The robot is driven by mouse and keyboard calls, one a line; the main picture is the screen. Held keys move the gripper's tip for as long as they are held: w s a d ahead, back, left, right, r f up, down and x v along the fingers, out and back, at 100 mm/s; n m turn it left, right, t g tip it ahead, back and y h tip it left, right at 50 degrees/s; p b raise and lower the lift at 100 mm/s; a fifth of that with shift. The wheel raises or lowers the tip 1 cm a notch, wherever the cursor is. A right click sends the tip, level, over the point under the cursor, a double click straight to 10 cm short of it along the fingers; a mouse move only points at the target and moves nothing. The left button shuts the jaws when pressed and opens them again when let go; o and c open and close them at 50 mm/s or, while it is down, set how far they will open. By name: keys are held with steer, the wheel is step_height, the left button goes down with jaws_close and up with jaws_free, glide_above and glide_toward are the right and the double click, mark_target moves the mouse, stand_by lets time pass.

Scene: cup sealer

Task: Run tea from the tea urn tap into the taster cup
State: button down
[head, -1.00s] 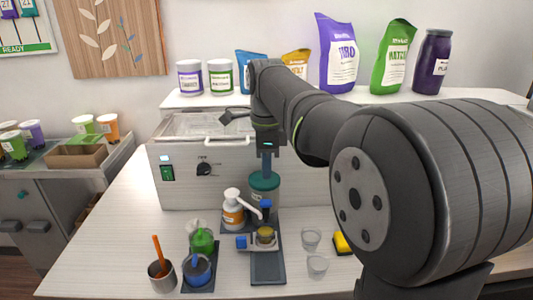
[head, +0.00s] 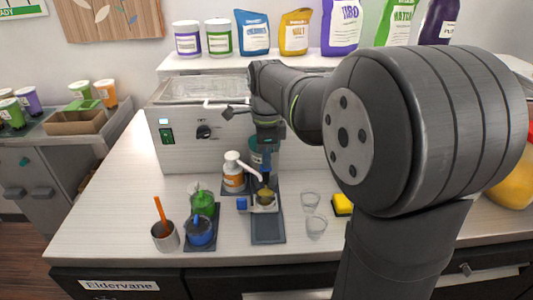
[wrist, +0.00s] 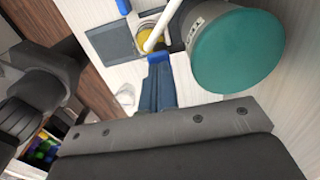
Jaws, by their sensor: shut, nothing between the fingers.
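The tea urn is a grey pot with a teal lid; it shows in the head view (head: 257,152) and, lid foremost, in the wrist view (wrist: 238,52). My gripper (head: 267,180) points down in front of the urn. Its blue fingers (wrist: 159,58) are shut and empty, beside the urn in the wrist view. The urn's tap is mostly hidden by my gripper in the head view. A small cup with amber contents (head: 265,196) stands below my fingertips on a small stand; it also shows in the wrist view (wrist: 155,40). I cannot tell whether fingertips and tap touch.
An orange-labelled pump bottle (head: 233,176) stands close left, its white spout reaching toward the amber cup. Two clear cups (head: 310,201) and a yellow sponge (head: 342,204) are to the right. Green and blue containers (head: 200,230) and a steel pot (head: 165,237) are front left. A sealer machine (head: 200,135) stands behind.

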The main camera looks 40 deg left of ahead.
steer(key=shift+s+d+f, duration=0.1)
steer(key=shift+d+f, duration=0.05)
steer(key=shift+f, duration=0.75)
stand_by(0.8)
step_height(320, 180, up, 15)
steer(key=shift+a, duration=0.2)
stand_by(0.4)
stand_by(0.4)
